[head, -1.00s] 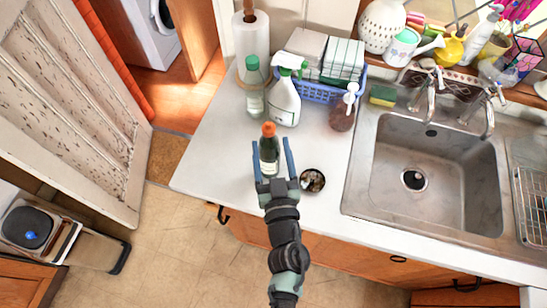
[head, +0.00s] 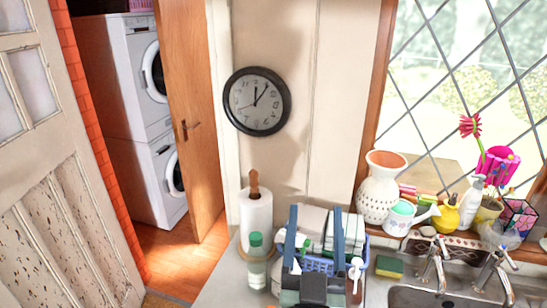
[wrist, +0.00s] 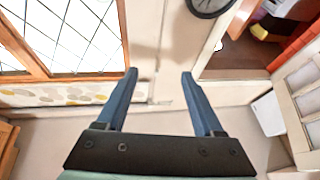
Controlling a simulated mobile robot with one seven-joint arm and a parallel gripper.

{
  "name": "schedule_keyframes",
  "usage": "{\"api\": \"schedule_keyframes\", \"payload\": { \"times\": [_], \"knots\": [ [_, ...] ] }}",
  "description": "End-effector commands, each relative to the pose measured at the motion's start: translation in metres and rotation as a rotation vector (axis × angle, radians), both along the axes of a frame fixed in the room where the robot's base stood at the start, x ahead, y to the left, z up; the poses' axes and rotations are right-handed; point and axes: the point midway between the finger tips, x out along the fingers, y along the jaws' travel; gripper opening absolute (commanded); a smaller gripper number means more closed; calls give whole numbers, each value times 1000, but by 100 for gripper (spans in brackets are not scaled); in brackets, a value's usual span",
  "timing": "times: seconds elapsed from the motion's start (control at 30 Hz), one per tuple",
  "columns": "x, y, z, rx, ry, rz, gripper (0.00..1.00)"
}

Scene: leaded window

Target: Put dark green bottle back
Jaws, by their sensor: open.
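My gripper (head: 315,210) is open and raised in front of the far end of the counter in the head view. In the wrist view its two blue fingers (wrist: 158,74) stand apart with nothing between them. The dark green bottle with the orange cap does not show in either current view; it is below the head view's edge or behind my gripper. A clear bottle with a green cap (head: 256,262) stands left of my gripper, by the paper towel roll.
A paper towel roll (head: 256,220), a blue basket (head: 318,264) and a soap pump (head: 355,271) stand on the counter near my gripper. A white vase (head: 381,190) and a watering can (head: 402,218) stand on the sill. A clock (head: 256,101) hangs on the wall.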

Motion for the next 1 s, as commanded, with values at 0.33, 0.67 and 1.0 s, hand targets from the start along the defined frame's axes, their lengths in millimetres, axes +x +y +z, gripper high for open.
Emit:
{"api": "schedule_keyframes", "payload": {
  "times": [0.33, 0.67, 1.0],
  "knots": [
    [-86, 41, 288, 44, -349, 75, 69],
    [-125, 64, 328, -1, -399, 143, 69],
    [-124, 64, 308, 1, -398, 144, 69]
  ]
}}
